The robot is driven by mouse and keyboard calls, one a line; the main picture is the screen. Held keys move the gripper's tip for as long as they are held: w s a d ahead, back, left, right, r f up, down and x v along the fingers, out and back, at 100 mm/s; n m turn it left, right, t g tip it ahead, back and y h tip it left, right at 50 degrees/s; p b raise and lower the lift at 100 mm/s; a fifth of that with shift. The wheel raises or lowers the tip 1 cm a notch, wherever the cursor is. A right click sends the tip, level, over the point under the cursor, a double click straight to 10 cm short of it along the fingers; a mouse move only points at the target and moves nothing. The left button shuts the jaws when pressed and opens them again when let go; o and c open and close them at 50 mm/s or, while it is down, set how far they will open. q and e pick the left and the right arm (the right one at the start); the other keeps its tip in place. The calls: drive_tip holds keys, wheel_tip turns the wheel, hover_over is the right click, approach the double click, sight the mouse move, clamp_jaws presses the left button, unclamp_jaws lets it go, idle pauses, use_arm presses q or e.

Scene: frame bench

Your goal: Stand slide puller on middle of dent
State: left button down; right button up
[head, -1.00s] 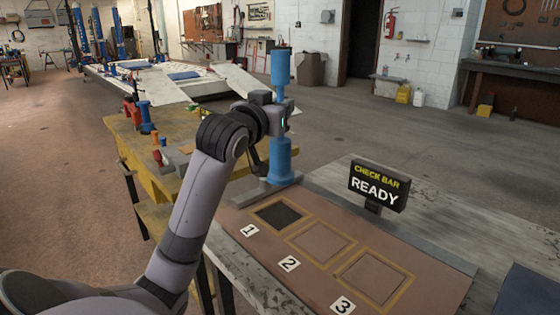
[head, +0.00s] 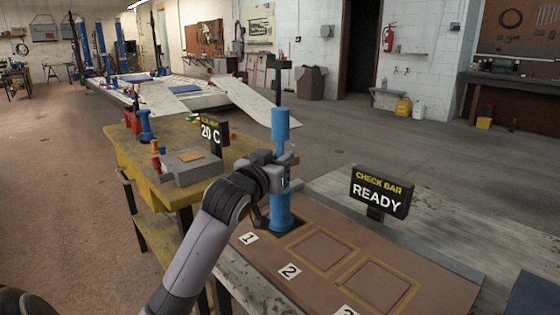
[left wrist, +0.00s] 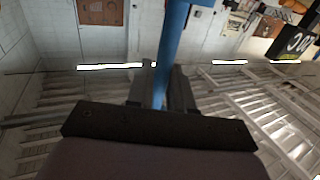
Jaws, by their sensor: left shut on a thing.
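The slide puller (head: 281,124) is a tall blue tool with a black crosspiece at its top. It is upright, and its wide blue foot (head: 281,222) is over the dark square beside label 1 on the brown panel (head: 440,275). Whether the foot touches the panel I cannot tell. My left gripper (head: 280,178) is shut around the puller's middle. In the left wrist view the blue shaft (left wrist: 172,50) runs up between the fingers. No dent can be made out clearly; the gripper and foot hide part of square 1. My right gripper is not in view.
Framed squares by labels 2 (head: 290,271) and 3 lie bare on the panel. A "CHECK BAR READY" sign (head: 381,192) stands behind it. A yellow bench (head: 160,175) at left holds a grey block (head: 195,168) and a "20 C" sign (head: 213,132).

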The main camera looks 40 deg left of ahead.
use_arm(q)
drive_tip(key=c, duration=1)
unclamp_jaws()
drive_tip(key=shift+f, duration=0.1)
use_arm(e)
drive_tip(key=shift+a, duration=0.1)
use_arm(q)
drive_tip(key=p+v, duration=0.7)
drive_tip(key=v, duration=0.5)
drive_tip(key=shift+r+p, duration=0.25)
drive_tip(key=shift+p, duration=0.1)
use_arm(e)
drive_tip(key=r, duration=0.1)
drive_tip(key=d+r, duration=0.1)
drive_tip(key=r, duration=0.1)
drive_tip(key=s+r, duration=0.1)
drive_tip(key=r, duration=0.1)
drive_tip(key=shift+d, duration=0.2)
use_arm(q)
drive_tip(key=shift+f, duration=0.1)
